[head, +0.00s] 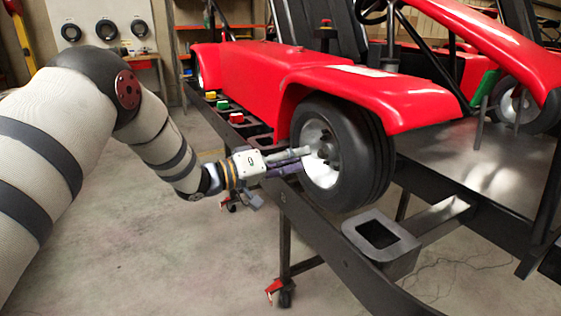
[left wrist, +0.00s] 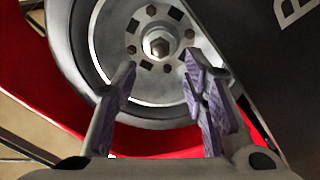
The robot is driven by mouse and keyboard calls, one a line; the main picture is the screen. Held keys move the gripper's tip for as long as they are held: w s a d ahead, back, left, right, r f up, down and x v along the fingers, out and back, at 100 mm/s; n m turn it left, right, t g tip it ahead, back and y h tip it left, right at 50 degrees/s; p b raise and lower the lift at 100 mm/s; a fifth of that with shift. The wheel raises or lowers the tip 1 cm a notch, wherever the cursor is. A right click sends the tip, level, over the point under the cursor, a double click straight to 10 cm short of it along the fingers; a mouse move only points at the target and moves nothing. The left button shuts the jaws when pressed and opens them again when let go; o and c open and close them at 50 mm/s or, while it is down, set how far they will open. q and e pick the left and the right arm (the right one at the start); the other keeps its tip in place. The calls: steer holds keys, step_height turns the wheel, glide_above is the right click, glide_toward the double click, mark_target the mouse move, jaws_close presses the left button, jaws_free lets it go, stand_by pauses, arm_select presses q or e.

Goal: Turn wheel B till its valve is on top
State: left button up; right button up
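A wheel with a black tyre and silver rim (head: 350,152) sits under the red front fender of the near kart. It also shows in the left wrist view (left wrist: 108,45), with a large hub nut and a ring of holes. A dark panel beside it carries part of a white letter B (left wrist: 288,12). I cannot make out the valve in either view. My left gripper (head: 304,160) points at the rim's outer face. In the left wrist view its purple-padded fingers (left wrist: 160,75) are spread, with nothing between them; whether they touch the rim is unclear. My right gripper is not in view.
A dark stand rail (head: 290,205) runs below the wheel, with a square-holed bracket (head: 382,236) in front. Red, green and yellow buttons (head: 222,105) line the rail farther back. A second kart's wheel (head: 515,103) is at right. The floor at left is clear.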

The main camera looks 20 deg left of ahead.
arm_select(q)
steer(key=v, duration=0.7)
